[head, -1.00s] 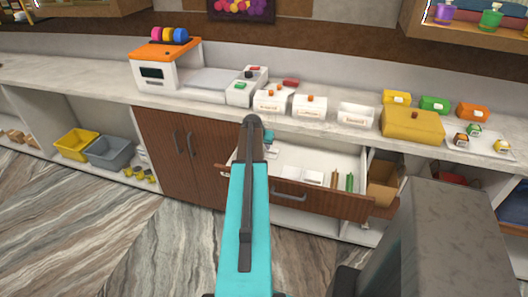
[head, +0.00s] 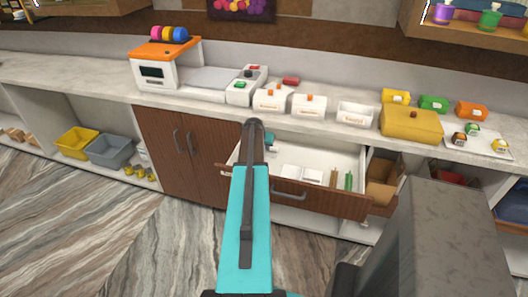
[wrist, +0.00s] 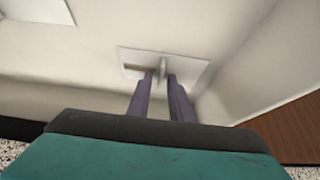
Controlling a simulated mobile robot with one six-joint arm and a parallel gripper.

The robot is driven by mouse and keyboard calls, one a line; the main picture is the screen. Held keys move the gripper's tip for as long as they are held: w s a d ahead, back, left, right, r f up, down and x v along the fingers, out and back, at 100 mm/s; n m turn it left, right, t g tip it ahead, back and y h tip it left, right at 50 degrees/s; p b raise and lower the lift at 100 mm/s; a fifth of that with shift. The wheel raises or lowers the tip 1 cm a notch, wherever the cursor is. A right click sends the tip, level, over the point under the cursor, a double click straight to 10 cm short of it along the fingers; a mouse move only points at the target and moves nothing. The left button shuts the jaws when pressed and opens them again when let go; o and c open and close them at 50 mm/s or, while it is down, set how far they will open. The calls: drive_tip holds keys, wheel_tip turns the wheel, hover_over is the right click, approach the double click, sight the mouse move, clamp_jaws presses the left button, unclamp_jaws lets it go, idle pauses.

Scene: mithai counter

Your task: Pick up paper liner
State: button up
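White flat pieces that look like paper liners (head: 293,172) lie in the open drawer (head: 345,160) in the head view. In the wrist view a pale rectangular piece (wrist: 192,68) lies on the drawer floor below my gripper (wrist: 163,75), with a tan strip at its left. I cannot tell for sure whether it is the liner. The two dark fingers point down at it with a narrow gap between them, and a thin grey upright part shows in the gap. Contact is unclear.
The drawer's wooden front (head: 320,199) and pale side walls surround the gripper. Green and brown sticks (head: 348,180) lie at the drawer's right. The counter above holds white boxes (head: 309,104), a yellow box (head: 411,122) and a scale-like machine (head: 168,65). A second white piece (wrist: 38,10) lies at the wrist view's upper left.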

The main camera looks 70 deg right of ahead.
clamp_jaws()
drive_tip(key=shift+r, duration=0.1)
drive_tip(key=shift+r+b, duration=0.6)
drive_tip(key=shift+r, duration=0.4)
drive_tip(key=shift+s+a+r+b, duration=0.15)
drive_tip(key=shift+a+r+b, duration=0.25)
drive_tip(key=shift+r, duration=0.2)
drive_tip(key=s+a+b, duration=0.1)
drive_tip(key=s+a, duration=0.1)
drive_tip(key=a, duration=0.2)
drive_tip(key=s+a+r+b, duration=0.1)
drive_tip(key=s+a, duration=0.1)
drive_tip(key=a, duration=0.3)
drive_tip(key=s+a+b, duration=0.1)
drive_tip(key=a, duration=0.4)
drive_tip(key=shift+s+r+b, duration=0.3)
drive_tip(key=shift+s, duration=0.1)
drive_tip(key=shift+r, duration=0.15)
